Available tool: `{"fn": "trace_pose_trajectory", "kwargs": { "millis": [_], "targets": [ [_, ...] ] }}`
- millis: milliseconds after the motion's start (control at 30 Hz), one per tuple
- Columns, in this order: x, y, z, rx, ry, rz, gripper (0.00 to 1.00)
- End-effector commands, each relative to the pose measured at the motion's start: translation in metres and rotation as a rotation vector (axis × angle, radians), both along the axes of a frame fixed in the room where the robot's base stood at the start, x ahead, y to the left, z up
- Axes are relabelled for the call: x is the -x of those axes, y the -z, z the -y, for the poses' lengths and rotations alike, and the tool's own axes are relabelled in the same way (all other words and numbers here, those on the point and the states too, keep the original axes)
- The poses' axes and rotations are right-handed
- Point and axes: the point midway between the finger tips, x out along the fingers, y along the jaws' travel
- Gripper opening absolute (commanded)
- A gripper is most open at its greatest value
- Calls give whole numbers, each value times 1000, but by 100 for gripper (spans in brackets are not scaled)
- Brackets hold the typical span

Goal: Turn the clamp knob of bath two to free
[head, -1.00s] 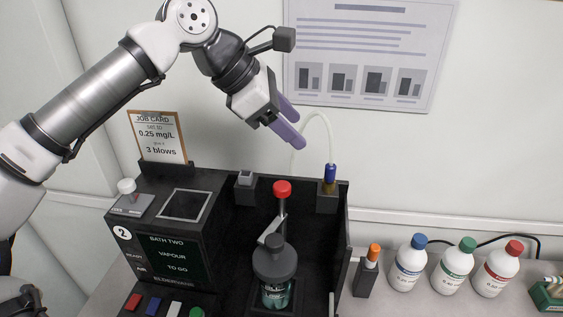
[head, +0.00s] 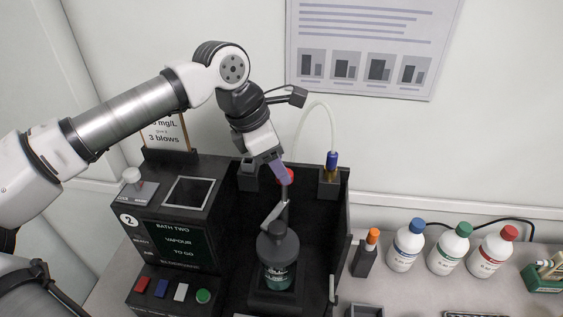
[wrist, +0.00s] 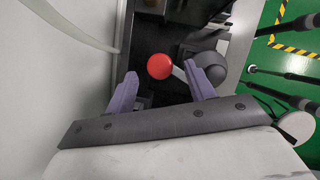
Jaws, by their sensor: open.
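The bath two unit (head: 200,195) is a black housing with a round "2" label and a lit panel. A pale knob (head: 131,176) stands on a small grey plate, partly lettered, at its top left. My gripper (head: 281,173) is open, well to the right of that knob, at a red ball (head: 290,176) on top of an upright lever. In the wrist view the red ball (wrist: 159,66) sits just beyond and between the two purple fingertips (wrist: 163,82); I cannot tell whether they touch it. In the head view the gripper partly hides the ball.
A dark-capped jar (head: 277,275) stands in the black bay below the lever. A blue-topped fitting (head: 331,162) with a pale tube is close right of the gripper. The job card (head: 165,133) is partly behind my arm. Several bottles (head: 407,246) stand on the bench right.

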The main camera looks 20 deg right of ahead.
Motion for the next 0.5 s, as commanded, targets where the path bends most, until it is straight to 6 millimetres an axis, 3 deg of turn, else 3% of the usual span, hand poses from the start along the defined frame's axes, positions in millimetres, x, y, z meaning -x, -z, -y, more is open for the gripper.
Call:
{"fn": "trace_pose_trajectory", "kwargs": {
  "millis": [200, 500],
  "targets": [
    [0, 19, 8, -1, 0, 0, 54],
    [0, 23, 9, 0, 0, 1, 54]
  ]
}}
